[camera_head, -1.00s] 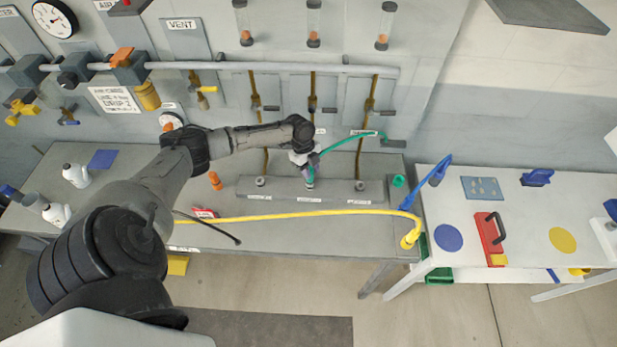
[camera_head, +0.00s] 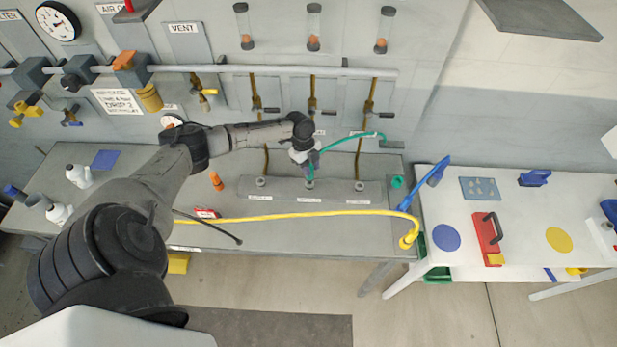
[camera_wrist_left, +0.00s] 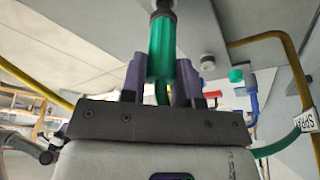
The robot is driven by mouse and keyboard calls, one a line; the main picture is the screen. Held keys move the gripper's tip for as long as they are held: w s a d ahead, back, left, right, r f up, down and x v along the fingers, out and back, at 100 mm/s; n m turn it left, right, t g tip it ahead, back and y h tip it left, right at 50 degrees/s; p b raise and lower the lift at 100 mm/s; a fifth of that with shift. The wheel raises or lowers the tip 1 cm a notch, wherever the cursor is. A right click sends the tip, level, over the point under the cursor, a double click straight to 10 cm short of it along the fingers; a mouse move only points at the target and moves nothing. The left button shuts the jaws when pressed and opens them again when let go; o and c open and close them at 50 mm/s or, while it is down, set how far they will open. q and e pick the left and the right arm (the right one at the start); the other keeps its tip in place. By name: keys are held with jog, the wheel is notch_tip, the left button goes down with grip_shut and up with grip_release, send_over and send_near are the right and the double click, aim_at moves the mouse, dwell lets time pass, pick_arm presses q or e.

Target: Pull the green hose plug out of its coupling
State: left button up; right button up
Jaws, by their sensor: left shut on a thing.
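The green hose plug (camera_wrist_left: 161,50) stands between the purple fingers of my left gripper (camera_wrist_left: 161,80), which is shut on it. In the head view the left gripper (camera_head: 311,160) is above the middle coupling (camera_head: 310,184) of the grey block on the bench. The plug's lower end (camera_head: 309,173) shows just above that coupling, roughly upright. In the wrist view a dark metal piece meets the plug's far end; I cannot tell whether the plug is still seated. The green hose (camera_head: 350,136) curves off to the right. My right gripper is not in view.
Two other couplings (camera_head: 260,181) (camera_head: 360,185) flank the middle one. Brown pipes (camera_head: 312,98) rise on the wall behind. A yellow hose (camera_head: 290,215) lies along the bench front. An orange object (camera_head: 216,180) stands left of the block. A side table (camera_head: 470,265) stands at right.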

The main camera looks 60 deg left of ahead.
pick_arm(q)
jog(key=shift+r+p, duration=1.4)
jog(key=shift+r, duration=0.8)
